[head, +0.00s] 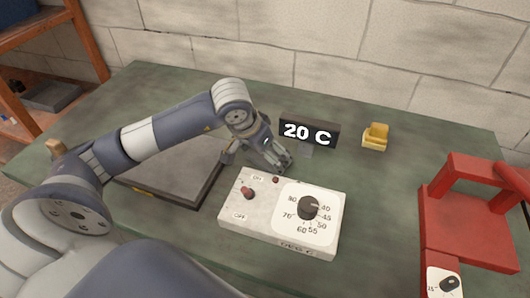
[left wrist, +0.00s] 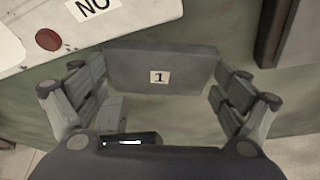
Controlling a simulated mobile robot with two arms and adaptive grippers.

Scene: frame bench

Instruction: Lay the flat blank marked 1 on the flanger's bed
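The flat blank marked 1 (left wrist: 160,72) is a grey plate with a white label, seen in the left wrist view. It spans the gap between the fingertips of my left gripper (left wrist: 160,80), one finger at each side edge. I cannot tell whether the fingers press on it or stand just clear. In the head view my left gripper (head: 272,155) is low over the bench, behind the white control box, and the blank's label is hidden. A red machine with a flat bed (head: 465,235), apparently the flanger, stands at the right. My right gripper is out of view.
The white control box (head: 235,222) has a switch and a temperature dial. A display (head: 310,133) reading 20 C stands behind it. A dark slab (head: 185,180) lies left, under my arm. A yellow block (head: 375,136) sits at the back. Bench between box and red machine is clear.

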